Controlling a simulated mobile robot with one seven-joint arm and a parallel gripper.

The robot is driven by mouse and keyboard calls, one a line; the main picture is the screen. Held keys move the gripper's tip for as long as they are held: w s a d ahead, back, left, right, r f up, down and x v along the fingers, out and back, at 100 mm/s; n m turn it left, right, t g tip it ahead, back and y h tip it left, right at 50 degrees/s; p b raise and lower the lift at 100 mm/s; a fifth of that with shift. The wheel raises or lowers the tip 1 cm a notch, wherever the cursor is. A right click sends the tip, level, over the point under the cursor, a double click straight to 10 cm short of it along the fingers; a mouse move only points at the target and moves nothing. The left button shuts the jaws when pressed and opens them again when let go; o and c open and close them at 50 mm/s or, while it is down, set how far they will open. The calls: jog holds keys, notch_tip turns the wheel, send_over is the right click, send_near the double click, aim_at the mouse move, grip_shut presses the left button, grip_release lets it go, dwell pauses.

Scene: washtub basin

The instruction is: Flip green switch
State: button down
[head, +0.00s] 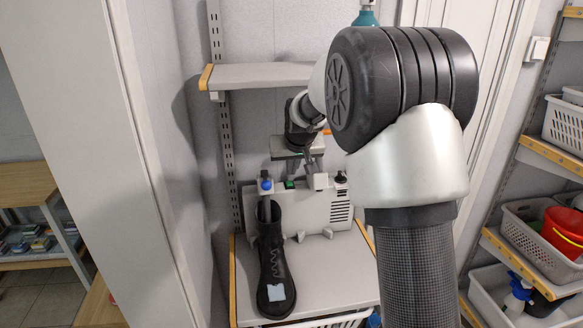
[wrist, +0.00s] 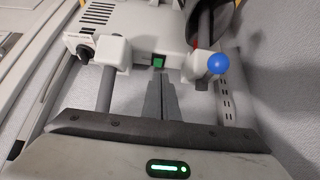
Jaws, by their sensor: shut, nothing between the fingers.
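The green switch (wrist: 158,62) is a small green rocker in a dark frame on the light grey machine (wrist: 150,25). It also shows in the head view (head: 289,184), on top of the machine (head: 318,212), between a blue knob (head: 266,185) and a light grey block. My gripper (wrist: 161,80) is shut and empty. Its dark fingertips point at the switch and lie just below it in the wrist view; I cannot tell whether they touch.
The blue knob (wrist: 219,63) sits right of the fingers in the wrist view, a black knob (wrist: 85,52) left. A black boot (head: 272,265) stands before the machine on a grey shelf (head: 325,280). A higher shelf (head: 262,76) is above. Walls stand close behind and left.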

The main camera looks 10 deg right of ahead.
aim_at(288, 186)
jog(key=p+x, duration=0.1)
jog(key=x, duration=0.6)
jog(key=shift+w+f, duration=0.2)
jog(key=shift+f, duration=0.1)
jog(key=f+b, duration=0.1)
jog(key=b, duration=0.2)
jog(key=shift+s+t, duration=0.1)
jog(key=shift+t, duration=0.2)
jog(key=b, duration=0.3)
jog(key=shift+s+f+t, duration=0.2)
jog(key=shift+f+t, duration=0.2)
jog(key=shift+r+p, duration=0.4)
jog(key=shift+r, duration=0.15)
jog(key=shift+r+p, duration=0.35)
jog(key=shift+r, duration=0.35)
